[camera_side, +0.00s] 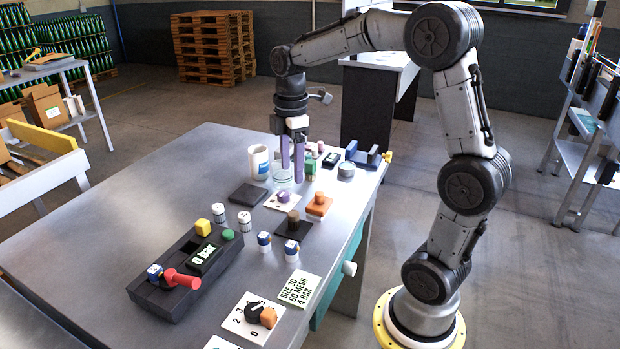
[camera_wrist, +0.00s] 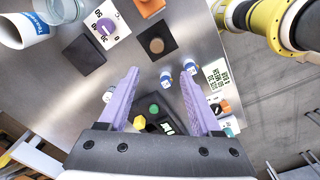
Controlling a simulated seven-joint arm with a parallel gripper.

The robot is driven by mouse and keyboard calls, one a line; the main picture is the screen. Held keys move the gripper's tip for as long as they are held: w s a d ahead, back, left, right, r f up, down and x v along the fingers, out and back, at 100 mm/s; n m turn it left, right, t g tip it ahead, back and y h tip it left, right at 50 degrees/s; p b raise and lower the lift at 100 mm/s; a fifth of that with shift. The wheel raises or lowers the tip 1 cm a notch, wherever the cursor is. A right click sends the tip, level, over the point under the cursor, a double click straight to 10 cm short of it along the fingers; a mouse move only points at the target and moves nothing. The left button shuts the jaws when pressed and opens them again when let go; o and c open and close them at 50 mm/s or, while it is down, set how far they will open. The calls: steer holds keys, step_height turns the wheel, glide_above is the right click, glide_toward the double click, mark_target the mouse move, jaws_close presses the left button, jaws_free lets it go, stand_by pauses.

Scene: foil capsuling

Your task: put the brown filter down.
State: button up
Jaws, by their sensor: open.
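The brown filter (camera_side: 293,216) is a short brown cylinder standing on a black square pad (camera_side: 291,230) on the table. In the wrist view the brown filter (camera_wrist: 157,46) shows from above as a round disc near the middle of its pad (camera_wrist: 168,34). My gripper (camera_side: 292,176) has two purple fingers, apart and with nothing between them. In the wrist view my gripper (camera_wrist: 160,70) is open, and the filter shows just beyond the fingertips, between their lines. The fingers appear raised above the table and clear of the filter.
An empty dark pad (camera_side: 247,194), a white dial card (camera_side: 282,201), an orange block (camera_side: 319,206) and a glass jar (camera_side: 283,173) stand close by. A white mug (camera_side: 258,162) is behind. Small blue-and-white capped pieces (camera_side: 291,250) and a black control box (camera_side: 190,276) lie in front.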

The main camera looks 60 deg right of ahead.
steer(key=s+a+r+m+t, duration=0.1)
steer(key=s+a+m+t, duration=0.4)
steer(key=s+a+m, duration=0.5)
steer(key=s+a, duration=0.2)
steer(key=s, duration=0.4)
steer(key=shift+s+a+r+m, duration=0.3)
steer(key=shift+m, duration=0.1)
steer(key=shift+o, duration=0.2)
